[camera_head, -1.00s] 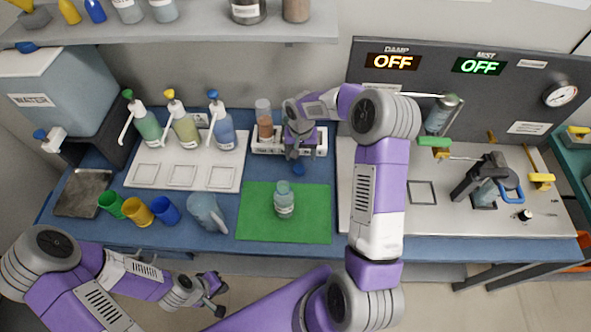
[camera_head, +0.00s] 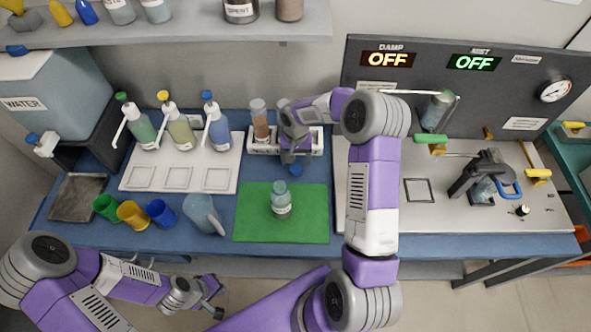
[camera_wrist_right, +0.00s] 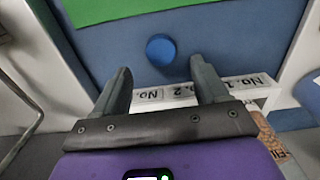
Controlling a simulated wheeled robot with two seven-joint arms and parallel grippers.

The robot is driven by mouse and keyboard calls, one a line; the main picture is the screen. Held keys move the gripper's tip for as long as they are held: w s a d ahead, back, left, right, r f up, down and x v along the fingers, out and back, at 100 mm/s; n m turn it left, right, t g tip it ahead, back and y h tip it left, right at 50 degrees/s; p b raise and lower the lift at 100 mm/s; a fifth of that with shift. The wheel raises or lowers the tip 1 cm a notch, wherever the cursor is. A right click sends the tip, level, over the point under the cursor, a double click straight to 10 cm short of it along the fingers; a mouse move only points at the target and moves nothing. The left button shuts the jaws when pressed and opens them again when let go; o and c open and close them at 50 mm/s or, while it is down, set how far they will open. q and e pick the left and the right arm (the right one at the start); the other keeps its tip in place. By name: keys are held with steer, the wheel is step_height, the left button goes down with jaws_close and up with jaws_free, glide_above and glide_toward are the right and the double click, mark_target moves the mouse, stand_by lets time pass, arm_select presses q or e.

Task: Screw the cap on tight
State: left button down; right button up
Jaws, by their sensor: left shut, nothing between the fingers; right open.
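A blue cap (camera_head: 296,170) lies on the blue bench just behind the green mat, in front of the white rack. In the right wrist view the cap (camera_wrist_right: 160,50) is round and sits ahead of the fingertips, between their lines. My right gripper (camera_head: 289,157) is open above the bench by the cap, with nothing between its fingers (camera_wrist_right: 162,78). A small clear bottle with a label (camera_head: 281,202) stands upright on the green mat (camera_head: 250,228); I cannot make out its mouth clearly. My left gripper (camera_head: 214,299) is shut and empty, low in front of the bench.
The white rack (camera_head: 318,145) holds a brown-filled tube (camera_head: 260,122). Pump bottles (camera_head: 183,130) stand on a white tray at left. Coloured cups (camera_head: 133,213) and a grey-blue jug (camera_head: 203,213) stand left of the mat. A machine panel (camera_head: 420,205) fills the right.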

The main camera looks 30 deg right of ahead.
mark_target(295, 168)
step_height(295, 168, down, 5)
steer(key=shift+f, duration=0.1)
steer(key=shift+c, duration=0.5)
steer(key=c, duration=1)
steer(key=shift+c, duration=0.2)
step_height(295, 168, up, 10)
steer(key=shift+p, duration=0.3)
